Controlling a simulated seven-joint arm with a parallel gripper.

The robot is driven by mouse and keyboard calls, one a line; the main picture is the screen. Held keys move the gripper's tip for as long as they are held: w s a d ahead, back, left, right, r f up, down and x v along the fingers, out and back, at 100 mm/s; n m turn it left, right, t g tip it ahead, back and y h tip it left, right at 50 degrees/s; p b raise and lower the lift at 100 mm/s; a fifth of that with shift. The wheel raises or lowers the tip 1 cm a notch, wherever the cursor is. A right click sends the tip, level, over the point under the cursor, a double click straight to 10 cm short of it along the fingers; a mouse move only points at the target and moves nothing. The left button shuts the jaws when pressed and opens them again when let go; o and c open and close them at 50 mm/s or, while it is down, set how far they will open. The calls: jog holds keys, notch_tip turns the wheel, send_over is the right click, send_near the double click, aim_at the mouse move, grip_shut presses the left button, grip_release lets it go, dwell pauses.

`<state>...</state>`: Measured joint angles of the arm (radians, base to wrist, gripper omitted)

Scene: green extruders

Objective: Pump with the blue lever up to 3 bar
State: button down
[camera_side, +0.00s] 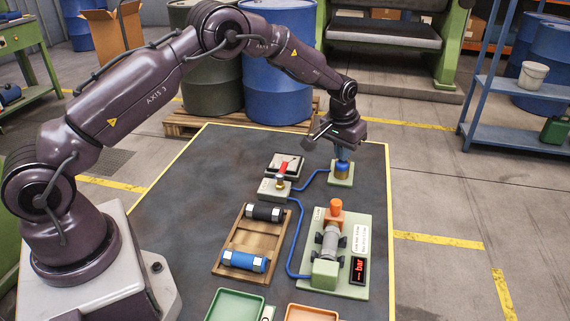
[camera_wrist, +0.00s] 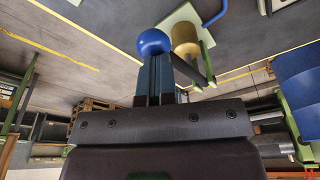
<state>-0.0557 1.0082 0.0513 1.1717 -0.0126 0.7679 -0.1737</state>
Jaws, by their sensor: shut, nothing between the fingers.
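The hand pump is a brass cylinder on a pale green base (camera_side: 340,182) at the back right of the dark table. Its blue lever knob (camera_side: 342,165) is at its top, directly under my gripper (camera_side: 342,153). In the wrist view the round blue knob (camera_wrist: 153,42) lies at the tips of my closed fingers (camera_wrist: 157,68). The brass cylinder (camera_wrist: 185,38) and a dark bar show beside it. My gripper is shut with nothing between its fingers; whether the fingertips touch the knob I cannot tell. A display (camera_side: 358,271) shows red marks and "bar"; no clear number is readable.
A blue hose (camera_side: 298,235) links the pump, a valve block with a red handle (camera_side: 283,168) and a green fixture (camera_side: 325,275). A wooden tray (camera_side: 229,265) holds a black and a blue cylinder. Green and orange trays stand at the front. The table's left side is clear.

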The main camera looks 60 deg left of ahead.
notch_tip(320, 180, down, 2)
jog(key=shift+a+f, duration=0.1)
jog(key=shift+f, duration=0.05)
jog(key=shift+r, duration=3)
notch_tip(320, 180, up, 5)
